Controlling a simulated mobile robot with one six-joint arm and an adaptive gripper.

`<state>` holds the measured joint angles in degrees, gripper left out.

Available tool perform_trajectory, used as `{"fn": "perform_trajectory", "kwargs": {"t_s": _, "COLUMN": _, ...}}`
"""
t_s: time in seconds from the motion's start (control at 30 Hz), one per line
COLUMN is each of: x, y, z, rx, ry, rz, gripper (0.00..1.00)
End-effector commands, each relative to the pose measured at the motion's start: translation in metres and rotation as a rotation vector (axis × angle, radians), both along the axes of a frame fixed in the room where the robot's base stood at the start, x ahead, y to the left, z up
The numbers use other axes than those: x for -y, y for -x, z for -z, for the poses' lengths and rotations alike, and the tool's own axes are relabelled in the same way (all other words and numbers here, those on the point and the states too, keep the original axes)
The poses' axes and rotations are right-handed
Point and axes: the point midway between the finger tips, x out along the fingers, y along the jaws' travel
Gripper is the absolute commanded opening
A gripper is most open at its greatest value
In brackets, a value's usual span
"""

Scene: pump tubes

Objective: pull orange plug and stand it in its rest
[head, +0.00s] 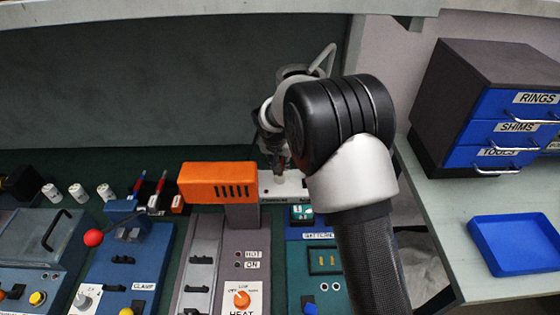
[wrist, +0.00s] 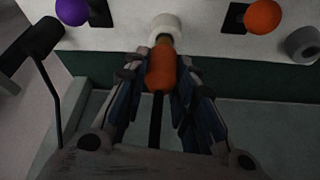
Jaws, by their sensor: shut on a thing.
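The orange plug (wrist: 162,70) is between the fingers of my gripper (wrist: 160,78) in the wrist view, near the top centre. My gripper is shut on it. The plug's far end meets a white round collar (wrist: 166,25) on a pale panel; I cannot tell how deep it sits in it. In the head view my gripper (head: 275,148) is small and partly behind my black and white arm. It is above a white block (head: 290,186), and the plug is only a faint orange-brown spot there.
In the wrist view a purple ball (wrist: 72,10), an orange ball (wrist: 262,16) and a grey ring (wrist: 303,44) flank the collar. A black handle (wrist: 38,40) is at left. In the head view an orange box (head: 218,183) stands close left of my gripper; a blue tray (head: 515,255) is at right.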

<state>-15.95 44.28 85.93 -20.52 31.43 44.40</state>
Motion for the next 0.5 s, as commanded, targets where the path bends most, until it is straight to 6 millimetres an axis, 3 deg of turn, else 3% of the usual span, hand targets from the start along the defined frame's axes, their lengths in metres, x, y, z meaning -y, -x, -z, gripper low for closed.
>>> {"fn": "perform_trajectory", "kwargs": {"t_s": 0.5, "x": 0.0, "y": 0.0, "z": -0.027, "rx": 0.0, "ry": 0.0, "rz": 0.0, "gripper": 0.0}}
